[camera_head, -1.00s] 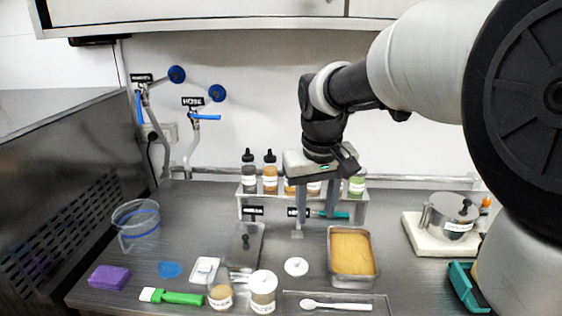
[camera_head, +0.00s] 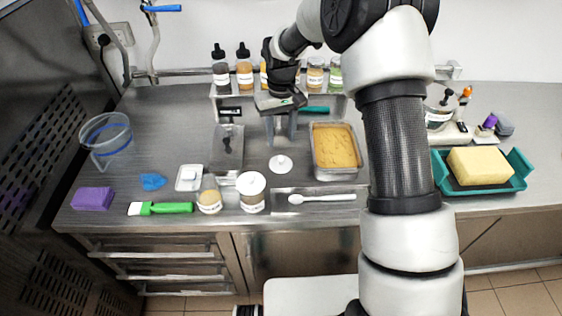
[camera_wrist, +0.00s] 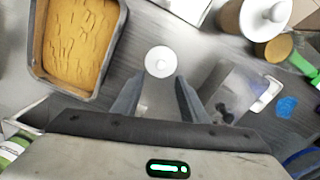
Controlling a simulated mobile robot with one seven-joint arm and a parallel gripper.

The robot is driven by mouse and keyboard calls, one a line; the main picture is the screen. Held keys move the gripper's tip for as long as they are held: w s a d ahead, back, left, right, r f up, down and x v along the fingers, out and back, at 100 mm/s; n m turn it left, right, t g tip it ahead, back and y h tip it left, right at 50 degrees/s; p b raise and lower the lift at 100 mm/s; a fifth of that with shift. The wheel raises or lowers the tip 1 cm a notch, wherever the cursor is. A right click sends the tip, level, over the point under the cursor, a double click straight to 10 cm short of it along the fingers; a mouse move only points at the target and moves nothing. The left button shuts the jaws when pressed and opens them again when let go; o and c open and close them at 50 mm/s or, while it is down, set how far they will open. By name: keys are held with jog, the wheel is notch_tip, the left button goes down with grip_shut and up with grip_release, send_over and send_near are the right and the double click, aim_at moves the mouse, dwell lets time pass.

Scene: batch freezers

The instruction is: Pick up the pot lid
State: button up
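A small round white lid with a central knob (camera_head: 281,164) lies flat on the steel counter; it also shows in the wrist view (camera_wrist: 160,61). My gripper (camera_head: 281,143) is open and empty, fingers pointing down, above and just behind this lid in the head view. A metal pot (camera_head: 438,117) stands at the right, partly hidden by my arm. A dark rectangular lid with a black knob (camera_head: 228,148) lies left of my gripper.
A pan of tan food (camera_head: 336,147) stands close right of the white lid. A bottle rack (camera_head: 225,90) stands behind. A teal tray with a yellow sponge (camera_head: 480,167) is at right.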

aim_at(281, 158)
jog(key=shift+a+f+p, duration=0.1)
jog(key=shift+f+p, duration=0.5)
jog(key=shift+f, duration=3.35)
grip_shut()
